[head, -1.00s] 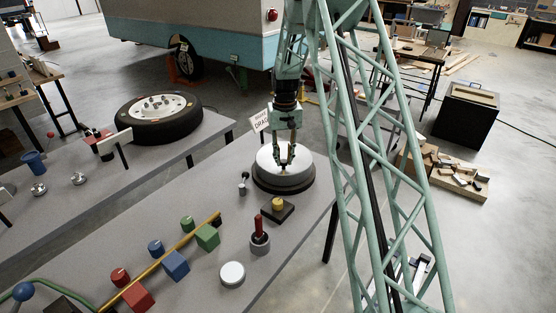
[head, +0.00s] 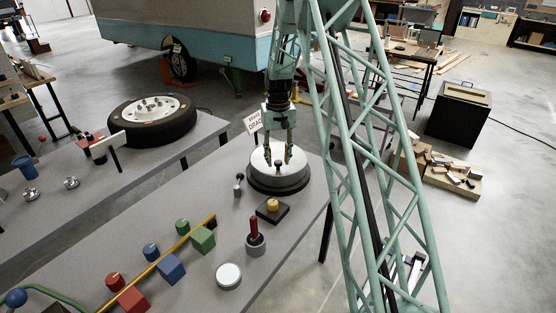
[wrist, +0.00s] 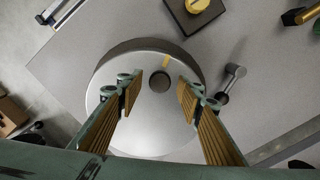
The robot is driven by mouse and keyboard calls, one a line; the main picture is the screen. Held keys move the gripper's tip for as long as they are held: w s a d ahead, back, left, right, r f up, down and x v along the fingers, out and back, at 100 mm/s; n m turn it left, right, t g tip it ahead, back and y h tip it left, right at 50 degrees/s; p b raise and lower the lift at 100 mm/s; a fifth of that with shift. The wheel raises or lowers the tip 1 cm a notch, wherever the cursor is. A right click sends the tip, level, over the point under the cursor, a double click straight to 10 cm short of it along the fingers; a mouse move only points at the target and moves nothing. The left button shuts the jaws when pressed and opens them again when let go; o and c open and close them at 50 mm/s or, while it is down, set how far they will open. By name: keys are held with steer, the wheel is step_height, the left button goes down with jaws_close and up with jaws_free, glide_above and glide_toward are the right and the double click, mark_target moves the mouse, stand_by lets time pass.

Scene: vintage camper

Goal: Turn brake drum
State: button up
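The brake drum (head: 280,188) is a pale round disc on a dark base near the far right end of the grey bench. A small dark knob (head: 279,169) stands on its top; in the wrist view the knob (wrist: 159,82) is a dark round spot. A yellow mark (wrist: 166,61) lies near the drum's rim. My gripper (head: 279,158) points down over the drum. Its fingers are spread apart on either side of the knob, with nothing between them in the wrist view (wrist: 158,93). I cannot tell how high the fingertips are above the drum face.
A small lever (head: 238,184) stands left of the drum, and a yellow button on a dark box (head: 272,211) is in front. A red-handled lever (head: 254,235), a white disc (head: 229,276) and coloured blocks are nearer. A sign (head: 256,122) stands behind the drum.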

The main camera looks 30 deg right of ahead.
step_height(320, 180, up, 12)
stand_by(0.7)
stand_by(0.6)
steer(key=s+a+r+n+t+b, duration=0.1)
steer(key=s+a+r, duration=0.7)
steer(key=s+r, duration=0.3)
steer(key=s+a+r+n+t+b, duration=0.1)
steer(key=s+a+r, duration=0.8)
steer(key=s+r, duration=0.2)
steer(key=s+a, duration=0.3)
steer(key=s, duration=0.7)
steer(key=s+a+n+t+b, duration=0.1)
steer(key=s+a, duration=0.2)
steer(key=s, duration=0.8)
steer(key=s+a+t, duration=0.1)
steer(key=s+a, duration=0.2)
steer(key=s, duration=0.8)
steer(key=shift+a+n, duration=0.15)
steer(key=shift+n, duration=0.15)
